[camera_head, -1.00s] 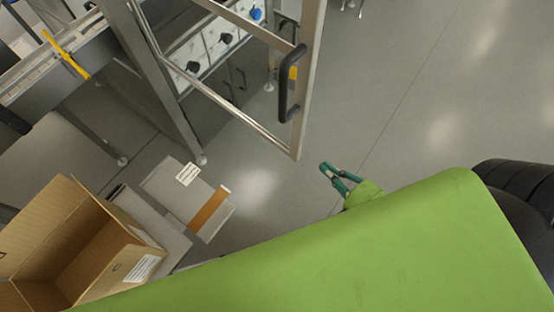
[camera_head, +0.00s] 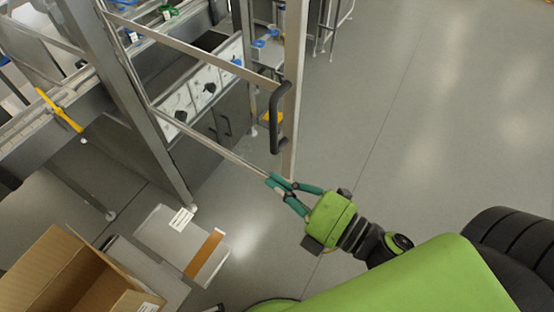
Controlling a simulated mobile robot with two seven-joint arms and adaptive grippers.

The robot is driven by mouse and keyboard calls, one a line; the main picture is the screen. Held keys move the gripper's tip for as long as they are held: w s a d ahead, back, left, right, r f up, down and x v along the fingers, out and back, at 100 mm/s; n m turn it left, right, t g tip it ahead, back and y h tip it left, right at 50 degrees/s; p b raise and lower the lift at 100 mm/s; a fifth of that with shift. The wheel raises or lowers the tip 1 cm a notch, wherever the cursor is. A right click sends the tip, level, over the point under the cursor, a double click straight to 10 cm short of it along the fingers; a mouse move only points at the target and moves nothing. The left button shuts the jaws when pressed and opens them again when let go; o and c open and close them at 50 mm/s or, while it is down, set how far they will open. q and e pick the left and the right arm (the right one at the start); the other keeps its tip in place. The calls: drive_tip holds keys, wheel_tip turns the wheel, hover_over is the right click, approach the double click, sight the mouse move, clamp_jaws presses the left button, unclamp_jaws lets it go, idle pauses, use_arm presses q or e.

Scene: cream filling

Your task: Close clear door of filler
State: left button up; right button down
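The filler's clear door stands swung open at upper centre, a metal frame (camera_head: 294,85) with a see-through pane. Its black handle (camera_head: 275,120) is on the free upright edge. My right gripper (camera_head: 278,183) has teal fingers on a green wrist. Its fingertips are close together and hold nothing that I can see. They are just below the handle, by the door's lower corner; I cannot tell whether they touch the frame. My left gripper is not in view.
The filler's body (camera_head: 170,165) with dark knobs stands behind the door. An open cardboard box (camera_head: 40,275) and a flat grey carton (camera_head: 160,240) lie at lower left. A yellow bar (camera_head: 60,110) is at far left. The floor at right is clear.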

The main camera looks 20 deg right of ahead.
drive_tip(key=w, duration=0.1)
drive_tip(key=w+d+p, duration=0.1)
drive_tip(key=w, duration=0.1)
drive_tip(key=w+p, duration=0.1)
drive_tip(key=w, duration=0.1)
drive_tip(key=shift+w+d, duration=0.1)
drive_tip(key=shift+d, duration=0.2)
